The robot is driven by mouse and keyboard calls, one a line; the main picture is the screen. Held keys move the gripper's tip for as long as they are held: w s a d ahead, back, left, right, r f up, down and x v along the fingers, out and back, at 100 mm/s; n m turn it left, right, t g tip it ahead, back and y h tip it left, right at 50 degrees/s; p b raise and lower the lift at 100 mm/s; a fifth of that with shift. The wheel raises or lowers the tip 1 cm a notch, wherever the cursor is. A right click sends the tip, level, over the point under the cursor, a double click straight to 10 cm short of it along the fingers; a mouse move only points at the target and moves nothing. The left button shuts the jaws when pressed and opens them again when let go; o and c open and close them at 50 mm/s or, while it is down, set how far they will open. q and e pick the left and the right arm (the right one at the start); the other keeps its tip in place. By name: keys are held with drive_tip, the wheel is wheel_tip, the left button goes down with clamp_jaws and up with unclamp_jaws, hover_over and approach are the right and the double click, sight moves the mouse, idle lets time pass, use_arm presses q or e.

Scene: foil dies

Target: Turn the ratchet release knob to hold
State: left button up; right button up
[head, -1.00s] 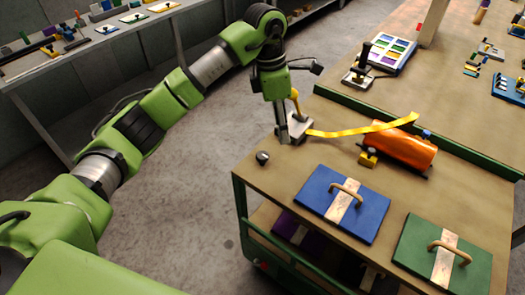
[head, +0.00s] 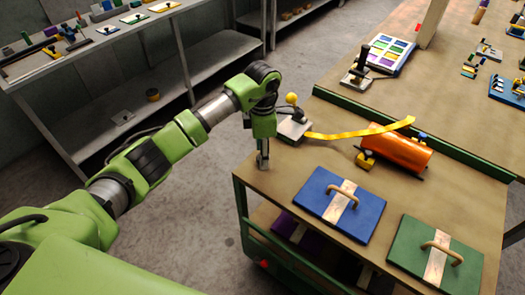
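My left gripper (head: 262,158) points straight down at the left edge of the cart top. Its fingertips are where a small dark knob stood in the earlier frame. The knob is now hidden behind or between the fingers, and I cannot tell whether they touch it. The fingers are seen edge-on, so their opening does not show. Just behind the gripper is a grey ratchet block (head: 294,130) with a yellow-balled lever (head: 291,100). A yellow strap (head: 345,134) runs from it toward the orange roll (head: 398,152). My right gripper is out of view.
A blue die plate (head: 318,197) and a green die plate (head: 418,263), each with a wooden handle, lie on the cart top (head: 285,178) in front. A green ledge (head: 465,155) runs behind the roll. A shelf (head: 185,78) stands across the floor to the left.

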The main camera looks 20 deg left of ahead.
use_arm(q)
drive_tip(key=shift+f, duration=0.5)
drive_tip(key=shift+c, duration=0.4)
drive_tip(key=c, duration=1)
